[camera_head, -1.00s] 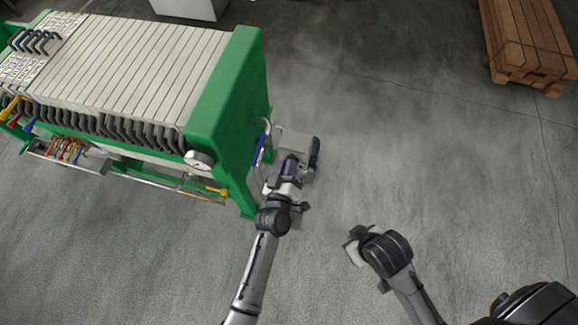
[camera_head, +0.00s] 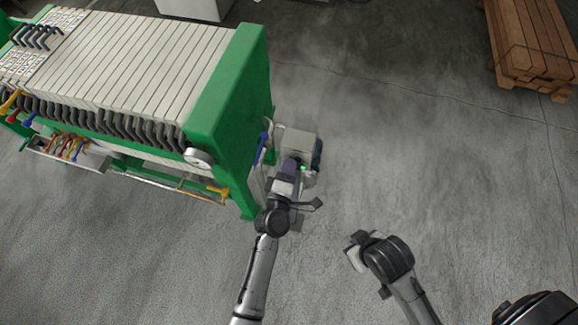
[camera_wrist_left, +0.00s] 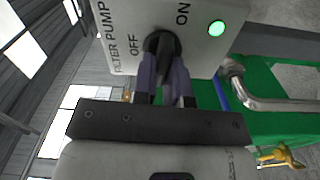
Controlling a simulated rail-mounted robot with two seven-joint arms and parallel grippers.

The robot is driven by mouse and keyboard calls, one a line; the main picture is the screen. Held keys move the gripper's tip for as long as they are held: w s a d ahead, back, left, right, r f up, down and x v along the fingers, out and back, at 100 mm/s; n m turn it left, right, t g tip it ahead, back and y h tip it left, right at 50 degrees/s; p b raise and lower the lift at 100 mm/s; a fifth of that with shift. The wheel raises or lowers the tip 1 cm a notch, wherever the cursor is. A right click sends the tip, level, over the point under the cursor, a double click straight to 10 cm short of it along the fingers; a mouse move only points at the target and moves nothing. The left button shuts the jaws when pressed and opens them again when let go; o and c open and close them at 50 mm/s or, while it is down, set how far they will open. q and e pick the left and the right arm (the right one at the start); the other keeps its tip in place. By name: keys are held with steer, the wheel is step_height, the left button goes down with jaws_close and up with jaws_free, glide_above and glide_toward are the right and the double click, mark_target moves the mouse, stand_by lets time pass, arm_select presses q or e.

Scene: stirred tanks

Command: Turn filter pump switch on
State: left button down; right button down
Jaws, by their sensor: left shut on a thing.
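The filter pump switch is a dark knob (camera_wrist_left: 162,42) on a pale grey box (camera_head: 298,141) beside the green machine's end. In the left wrist view the panel reads FILTER PUMP, OFF and ON. A round green lamp (camera_wrist_left: 217,28) beside ON is lit, and its glow (camera_head: 302,168) also shows in the head view. My left gripper (camera_wrist_left: 166,72) is shut on the knob, one purple finger on each side of it. The fingers partly hide the knob, so its exact angle is unclear. My right gripper (camera_head: 356,244) hangs apart over the floor; its jaws are not clear.
The green filter press (camera_head: 229,100) with pale plates stands at the left, close to my left arm. A bent metal pipe (camera_wrist_left: 240,90) runs near the box. A stack of brown timber (camera_head: 530,45) lies at the upper right. The floor between is clear.

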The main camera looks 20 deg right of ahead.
arm_select(q)
steer(key=shift+n, duration=0.6)
steer(key=c, duration=1.2)
jaws_free()
steer(key=shift+o, duration=0.2)
steer(key=v, duration=1.3)
steer(key=shift+s+a, duration=0.3)
